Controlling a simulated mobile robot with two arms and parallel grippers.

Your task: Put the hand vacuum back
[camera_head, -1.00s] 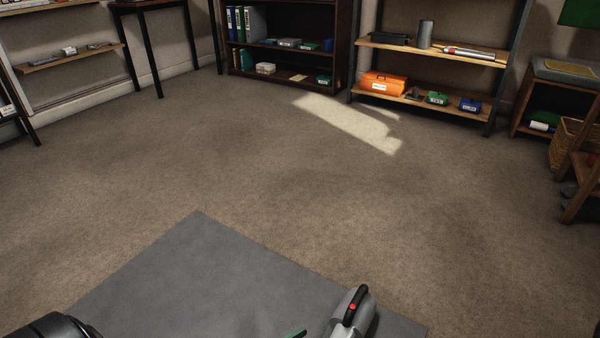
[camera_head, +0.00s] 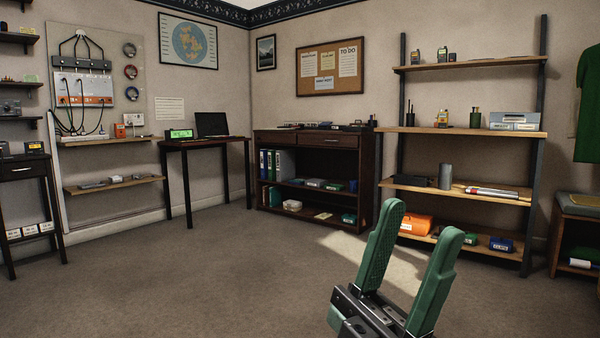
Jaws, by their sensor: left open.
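My left gripper (camera_head: 420,222) reaches up from the bottom right of the head view. Its two green fingers stand apart with nothing between them, so it is open and empty. It is in front of the wood-and-metal shelf unit (camera_head: 466,132) but looks well short of it. The hand vacuum is not in view now. My right gripper is not in view.
The shelf unit holds a dark cylinder (camera_head: 445,176), an orange case (camera_head: 415,223) and small boxes. Left of it stand a dark bookcase (camera_head: 262,140) and a desk with a laptop (camera_head: 212,124). The carpet (camera_head: 200,280) between is clear.

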